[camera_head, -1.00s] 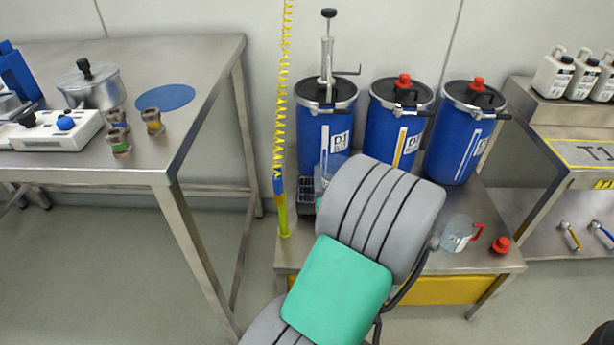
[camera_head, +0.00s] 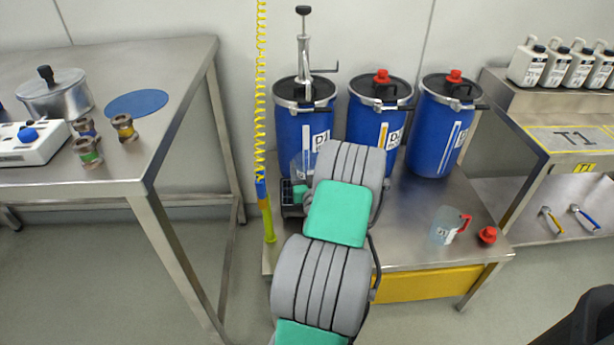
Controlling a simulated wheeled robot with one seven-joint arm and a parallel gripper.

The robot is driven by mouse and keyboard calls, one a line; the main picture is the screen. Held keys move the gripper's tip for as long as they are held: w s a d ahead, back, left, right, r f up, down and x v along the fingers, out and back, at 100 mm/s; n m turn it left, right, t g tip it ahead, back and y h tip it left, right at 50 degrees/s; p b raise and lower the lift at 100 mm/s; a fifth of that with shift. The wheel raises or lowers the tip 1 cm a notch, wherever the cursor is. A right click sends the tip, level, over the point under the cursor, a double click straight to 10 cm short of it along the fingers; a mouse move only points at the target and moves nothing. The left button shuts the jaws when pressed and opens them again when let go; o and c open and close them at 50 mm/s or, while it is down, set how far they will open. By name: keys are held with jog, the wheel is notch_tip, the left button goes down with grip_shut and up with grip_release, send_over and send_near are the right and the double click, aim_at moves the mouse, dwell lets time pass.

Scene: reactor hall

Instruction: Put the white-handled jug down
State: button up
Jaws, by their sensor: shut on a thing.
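My grey arm with teal pads reaches up over the low steel bench, and its upper links hide my gripper and its fingers. A pale, see-through vessel (camera_head: 302,166) shows partly at the left edge of my arm, in front of the left blue drum. It may be the white-handled jug, but no white handle can be made out. I cannot tell whether it touches the bench or my gripper. A clear jug with a red handle (camera_head: 447,228) stands apart on the right of the bench.
The low bench (camera_head: 400,250) carries three blue drums (camera_head: 436,135) at the back and a red cap (camera_head: 488,235) at right. A dark tray (camera_head: 290,197) lies left of my arm. A yellow coiled hose (camera_head: 261,90) hangs left. The bench between my arm and the red-handled jug is clear.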

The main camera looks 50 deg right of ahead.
notch_tip(320, 180, down, 2)
jog(key=shift+s+f, duration=0.1)
jog(key=shift+f+b, duration=0.2)
jog(key=shift+b, duration=0.25)
jog(key=o, duration=1.4)
jog(key=shift+r, duration=0.1)
jog(key=shift+r+p, duration=0.2)
jog(key=shift+p, duration=0.2)
jog(key=b+v, duration=0.2)
jog(key=v, duration=1)
jog(key=shift+b, duration=0.35)
